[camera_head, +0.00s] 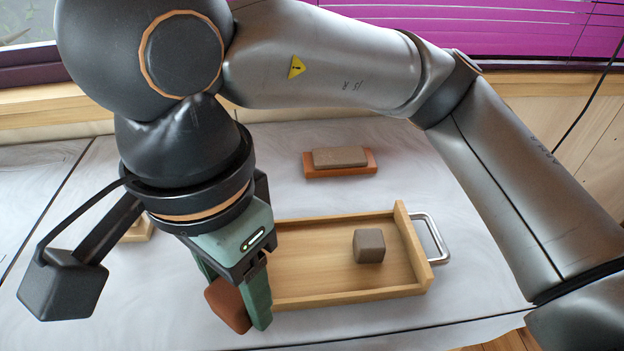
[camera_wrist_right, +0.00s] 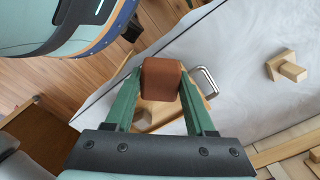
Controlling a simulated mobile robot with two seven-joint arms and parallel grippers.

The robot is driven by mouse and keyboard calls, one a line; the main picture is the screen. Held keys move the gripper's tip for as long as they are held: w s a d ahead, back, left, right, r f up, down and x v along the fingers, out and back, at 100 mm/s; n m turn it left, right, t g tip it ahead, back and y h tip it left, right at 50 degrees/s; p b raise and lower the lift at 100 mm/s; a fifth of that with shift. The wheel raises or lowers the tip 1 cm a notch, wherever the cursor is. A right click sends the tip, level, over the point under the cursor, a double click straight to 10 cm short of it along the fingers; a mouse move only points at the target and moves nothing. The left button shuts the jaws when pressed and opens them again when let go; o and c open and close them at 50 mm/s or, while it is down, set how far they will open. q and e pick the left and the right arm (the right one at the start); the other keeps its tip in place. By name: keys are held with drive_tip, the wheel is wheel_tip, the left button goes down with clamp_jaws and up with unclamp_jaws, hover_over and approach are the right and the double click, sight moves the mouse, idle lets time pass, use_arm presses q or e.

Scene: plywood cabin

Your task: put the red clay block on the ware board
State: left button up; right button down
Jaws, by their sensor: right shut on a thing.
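The red clay block (camera_head: 227,306) is reddish brown with rounded edges. My right gripper (camera_head: 240,298) is shut on it, at the left end of a wooden tray in the head view. The right wrist view shows the block (camera_wrist_right: 161,79) between the two green fingers. The tray (camera_head: 330,294), which may be the ware board, is pale wood with low raised edges and a metal handle at its right end. My gripper hides its left end. I cannot tell how high the block is held. My left gripper is not in view.
A grey-brown cube (camera_head: 369,246) stands on the tray's right half. Behind it, a grey-brown slab (camera_head: 340,157) lies on an orange-red base (camera_head: 369,169). A small wooden piece (camera_head: 139,231) is partly hidden by my wrist. The tray's middle is bare.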

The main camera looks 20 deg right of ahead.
drive_tip(key=shift+d, duration=0.2)
drive_tip(key=shift+w+d+f, duration=0.1)
drive_tip(key=shift+w+d, duration=0.1)
drive_tip(key=shift+d, duration=0.05)
drive_tip(key=w+d+f, duration=0.3)
drive_tip(key=w+d, duration=0.2)
drive_tip(key=w, duration=0.1)
hover_over(297, 260)
drive_tip(key=f, duration=0.3)
drive_tip(key=s+f+p, duration=0.1)
drive_tip(key=f, duration=0.1)
drive_tip(key=shift+a+f, duration=0.15)
drive_tip(key=shift+a, duration=0.15)
drive_tip(key=shift+w+d+f, duration=0.25)
drive_tip(key=shift+w+f, duration=0.1)
drive_tip(key=shift+f, duration=0.15)
wheel_tip(297, 260, down, 3)
drive_tip(key=shift+w+d+f, duration=0.1)
drive_tip(key=shift+w+d, duration=0.05)
drive_tip(key=shift+f, duration=0.15)
